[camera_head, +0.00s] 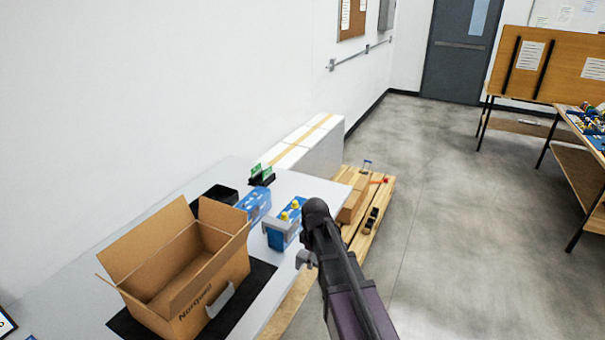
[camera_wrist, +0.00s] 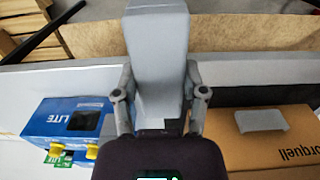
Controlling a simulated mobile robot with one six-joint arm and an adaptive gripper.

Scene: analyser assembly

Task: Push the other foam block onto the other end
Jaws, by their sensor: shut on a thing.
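A grey foam block (camera_wrist: 158,55) is held between the two fingers of my gripper (camera_wrist: 160,108) in the wrist view. It points away from the camera, over the table's edge. A blue analyser (camera_wrist: 65,125) marked LITE, with yellow knobs, lies left of the held block there. In the head view the analyser (camera_head: 279,240) sits on the table, with a light grey piece (camera_head: 273,227) at its left end. I cannot tell whether that is foam. My gripper is mostly hidden by my arm in the head view.
An open cardboard box (camera_head: 215,258) stands on a black mat (camera_head: 262,277), left of the analyser. A grey piece (camera_head: 221,299) is on its side. Behind are another blue package (camera_head: 255,204) and a black bin (camera_head: 219,194). A wooden pallet (camera_head: 352,236) stands beyond the table.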

